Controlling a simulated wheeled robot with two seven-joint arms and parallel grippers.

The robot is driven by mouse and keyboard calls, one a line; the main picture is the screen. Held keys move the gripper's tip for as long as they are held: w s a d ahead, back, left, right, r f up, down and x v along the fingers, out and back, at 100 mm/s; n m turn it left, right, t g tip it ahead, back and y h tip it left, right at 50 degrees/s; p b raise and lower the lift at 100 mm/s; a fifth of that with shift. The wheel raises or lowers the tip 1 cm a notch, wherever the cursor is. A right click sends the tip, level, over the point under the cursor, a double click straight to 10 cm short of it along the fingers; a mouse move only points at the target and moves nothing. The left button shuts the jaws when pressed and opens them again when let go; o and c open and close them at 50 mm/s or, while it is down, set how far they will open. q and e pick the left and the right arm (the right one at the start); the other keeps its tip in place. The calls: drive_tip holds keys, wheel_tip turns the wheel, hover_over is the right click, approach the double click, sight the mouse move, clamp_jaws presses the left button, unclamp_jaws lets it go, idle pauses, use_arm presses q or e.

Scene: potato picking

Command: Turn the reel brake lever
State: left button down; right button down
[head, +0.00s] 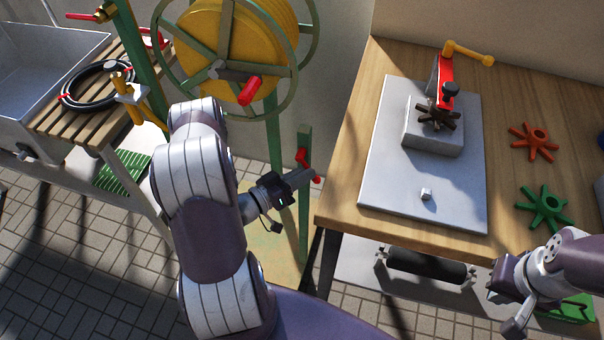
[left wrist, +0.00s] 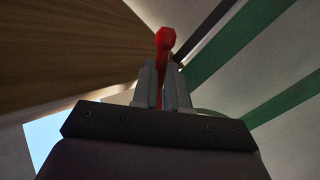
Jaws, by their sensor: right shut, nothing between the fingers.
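The reel is a large yellow drum (head: 225,45) in a green spoked wheel with a red crank grip (head: 250,91). Below it, a green post (head: 304,225) carries the red brake lever (head: 302,157), whose red knob (head: 317,180) shows just past my left fingertips. My left gripper (head: 305,178) is at the post. In the left wrist view, the lever's red knob (left wrist: 166,39) rises beyond the fingertips and its red shaft fills the narrow gap between my left fingers (left wrist: 162,80). My right gripper (head: 496,290) is shut and empty at the table's lower right edge.
A wooden table (head: 345,165) stands right of the post, bearing a grey plate (head: 400,190) with a red clamp-like tool (head: 445,85) and orange (head: 534,142) and green (head: 545,207) star wheels. A slatted bench (head: 70,122) with a black hose coil (head: 97,85) stands left.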

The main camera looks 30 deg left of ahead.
use_arm(q)
drive_tip(key=shift+s+a+f+m+g+y+p, duration=0.15)
drive_tip(key=shift+a+m+g+y+p, duration=0.4)
drive_tip(key=shift+m+g+p, duration=0.5)
drive_tip(key=c, duration=1.4)
unclamp_jaws()
drive_tip(key=shift+t, duration=0.25)
drive_tip(key=shift+s+a, duration=0.1)
drive_tip(key=v, duration=1.2)
drive_tip(key=shift+s, duration=0.3)
